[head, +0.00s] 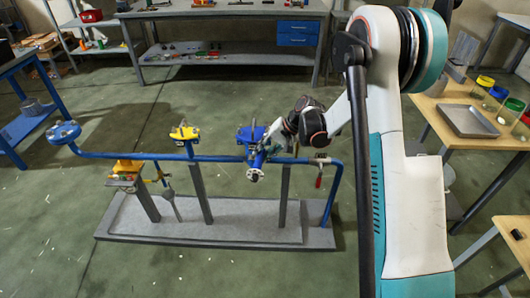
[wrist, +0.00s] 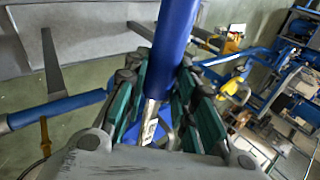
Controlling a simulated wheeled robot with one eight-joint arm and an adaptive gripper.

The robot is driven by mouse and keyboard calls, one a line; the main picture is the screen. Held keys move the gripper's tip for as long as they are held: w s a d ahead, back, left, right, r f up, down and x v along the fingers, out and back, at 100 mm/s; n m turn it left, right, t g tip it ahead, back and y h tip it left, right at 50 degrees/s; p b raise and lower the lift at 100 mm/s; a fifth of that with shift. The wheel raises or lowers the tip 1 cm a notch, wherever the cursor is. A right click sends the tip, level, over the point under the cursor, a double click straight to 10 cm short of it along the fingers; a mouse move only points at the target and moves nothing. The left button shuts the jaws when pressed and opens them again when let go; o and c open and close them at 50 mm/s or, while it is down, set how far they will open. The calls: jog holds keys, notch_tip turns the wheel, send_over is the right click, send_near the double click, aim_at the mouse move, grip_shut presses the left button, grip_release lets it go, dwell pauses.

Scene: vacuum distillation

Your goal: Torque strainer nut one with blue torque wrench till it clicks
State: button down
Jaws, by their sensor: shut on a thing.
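My gripper (wrist: 165,78) is shut on the blue torque wrench (wrist: 175,35), with green-padded fingers on both sides of it. The wrench shows as a thick blue shaft with a short silver part low between the fingers. In the head view my gripper (head: 268,146) is at the blue strainer (head: 254,158) on the pipe rig, whose slanted branch ends in a pale round flange (head: 255,175). The strainer nuts are too small to tell apart. Whether the wrench's head sits on a nut is hidden by my gripper and arm.
The blue pipe (head: 140,156) runs along posts on a grey plinth (head: 225,233). Yellow-topped valves (head: 184,132) stand to the left, and a red-handled valve (head: 319,180) is on the right. A wooden table with a metal tray (head: 468,121) stands right. Open floor lies in front.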

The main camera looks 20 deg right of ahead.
jog(key=shift+w+a+m+t, duration=0.3)
jog(key=shift+w+a+m, duration=0.1)
jog(key=shift+a+m, duration=0.4)
jog(key=shift+a, duration=0.1)
jog(key=shift+w+a+f+m+t+h+b, duration=0.1)
jog(key=shift+w+a+m+t+h+b, duration=0.2)
jog(key=shift+a, duration=0.2)
jog(key=shift+w+a+m+t+h+b, duration=0.2)
jog(key=shift+w+a+m, duration=0.2)
jog(key=shift+a, duration=0.1)
jog(key=shift+s+d+n+g+y+b, duration=0.1)
jog(key=shift+s+d+n+g+y, duration=0.2)
jog(key=shift+s+d+n, duration=0.35)
jog(key=shift+s+d+n+g+y+b, duration=0.25)
jog(key=shift+d+n, duration=0.25)
jog(key=shift+d, duration=0.3)
jog(key=shift+s+d+n+g+y, duration=0.15)
jog(key=shift+s+d+n+g, duration=0.25)
jog(key=shift+d+n, duration=0.25)
jog(key=shift+d, duration=0.1)
